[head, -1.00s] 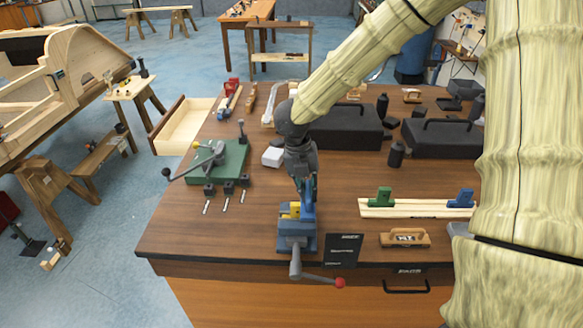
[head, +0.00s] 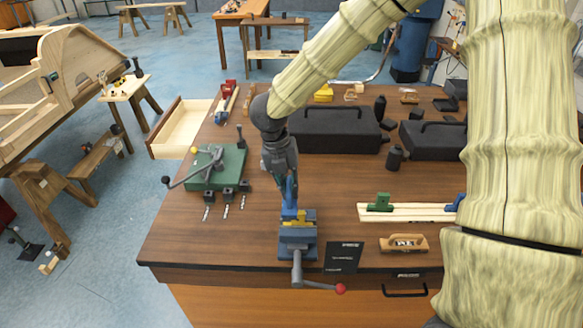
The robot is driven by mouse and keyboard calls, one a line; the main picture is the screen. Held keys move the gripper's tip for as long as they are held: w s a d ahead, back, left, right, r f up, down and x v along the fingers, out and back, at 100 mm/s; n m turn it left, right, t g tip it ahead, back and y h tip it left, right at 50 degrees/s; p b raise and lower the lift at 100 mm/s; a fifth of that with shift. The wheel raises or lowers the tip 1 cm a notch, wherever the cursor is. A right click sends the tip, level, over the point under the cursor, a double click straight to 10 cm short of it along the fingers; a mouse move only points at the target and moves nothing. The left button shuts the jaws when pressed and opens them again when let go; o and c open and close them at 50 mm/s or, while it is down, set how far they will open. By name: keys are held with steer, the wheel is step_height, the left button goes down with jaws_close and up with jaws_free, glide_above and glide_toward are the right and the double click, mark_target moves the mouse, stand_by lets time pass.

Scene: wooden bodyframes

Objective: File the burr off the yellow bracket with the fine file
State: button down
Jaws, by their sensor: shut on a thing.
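The yellow bracket (head: 303,218) sits in the jaws of the blue-grey vise (head: 297,238) at the front of the bench. My gripper (head: 289,183) points down, just behind and above the vise, shut on a blue tool (head: 290,195) that I take for the file. The tool stands roughly upright, with its lower end close to the left side of the bracket. I cannot tell whether it touches the bracket. The burr is too small to make out.
The vise handle (head: 320,285) with a red knob reaches over the front edge. A black card (head: 344,257) lies right of the vise. A green fixture (head: 217,167) with levers stands left. Dark cases (head: 335,128) stand behind.

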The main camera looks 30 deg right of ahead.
mark_target(288, 182)
steer(key=shift+w+a+r+p, duration=0.15)
steer(key=shift+w+r+p, duration=0.05)
steer(key=shift+r+p, duration=0.2)
steer(key=shift+w+a+r+p, duration=0.1)
steer(key=shift+w+r+p, duration=0.15)
steer(key=shift+r, duration=0.2)
steer(key=shift+s+d+r+p, duration=0.15)
steer(key=shift+s+r+p, duration=0.05)
steer(key=shift+r+p, duration=0.3)
steer(key=shift+s+d+r+p, duration=0.15)
steer(key=shift+r+p, duration=0.2)
steer(key=shift+r, duration=0.25)
steer(key=shift+w+a+f, duration=0.1)
steer(key=shift+w+a, duration=0.1)
steer(key=shift+s+d, duration=0.15)
